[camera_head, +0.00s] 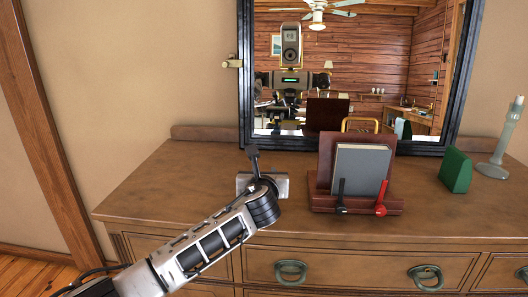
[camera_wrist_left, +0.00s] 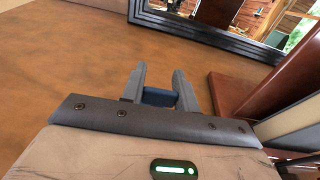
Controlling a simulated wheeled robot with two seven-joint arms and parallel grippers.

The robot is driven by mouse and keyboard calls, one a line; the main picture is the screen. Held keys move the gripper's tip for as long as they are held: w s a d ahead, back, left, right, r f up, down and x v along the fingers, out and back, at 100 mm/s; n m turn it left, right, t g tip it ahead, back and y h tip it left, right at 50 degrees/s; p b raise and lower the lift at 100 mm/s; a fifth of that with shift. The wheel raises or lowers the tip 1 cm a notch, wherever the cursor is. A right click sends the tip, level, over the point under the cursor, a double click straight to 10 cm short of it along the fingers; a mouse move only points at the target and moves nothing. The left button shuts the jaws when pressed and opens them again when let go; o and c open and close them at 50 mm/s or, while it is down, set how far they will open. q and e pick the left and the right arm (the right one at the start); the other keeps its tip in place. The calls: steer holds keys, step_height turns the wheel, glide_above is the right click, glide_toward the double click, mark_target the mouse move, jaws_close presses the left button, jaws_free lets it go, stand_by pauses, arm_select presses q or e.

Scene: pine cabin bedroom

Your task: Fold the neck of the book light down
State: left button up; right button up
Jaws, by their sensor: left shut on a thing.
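My left gripper (camera_head: 253,154) is low over the dresser top, left of the reddish-brown book stand. In the left wrist view its two grey fingers (camera_wrist_left: 159,80) are close together on a small dark blue thing (camera_wrist_left: 159,97). I cannot tell whether this is part of the book light; the fingers and wrist hide most of it. The stand (camera_head: 327,160) holds a grey book (camera_head: 360,170). A black peg (camera_head: 341,190) and a red peg (camera_head: 381,198) stand upright at its front. No separate book light can be made out. My right gripper is not in view.
A green block (camera_head: 455,171) and a pale grey candlestick-like post (camera_head: 505,140) stand at the right. A black-framed mirror (camera_head: 244,70) rises behind. The left part of the dresser top (camera_head: 165,190) is clear. The stand (camera_wrist_left: 235,97) is close on the gripper's right.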

arm_select(q)
steer(key=w+g+p, duration=0.1)
steer(key=p, duration=0.2)
steer(key=shift+r+g+p, duration=0.1)
steer(key=shift+g+p, duration=0.2)
steer(key=shift+g, duration=0.1)
steer(key=shift+w+f+g, duration=0.2)
steer(key=shift+f+g, duration=0.2)
steer(key=shift+g, duration=0.25)
steer(key=shift+w+f+g, duration=0.2)
steer(key=shift+f+g, duration=0.15)
steer(key=shift+g, duration=0.3)
steer(key=o, duration=1)
steer(key=a+v, duration=0.1)
steer(key=v, duration=1.5)
steer(key=shift+d, duration=0.35)
steer(key=shift+w, duration=0.1)
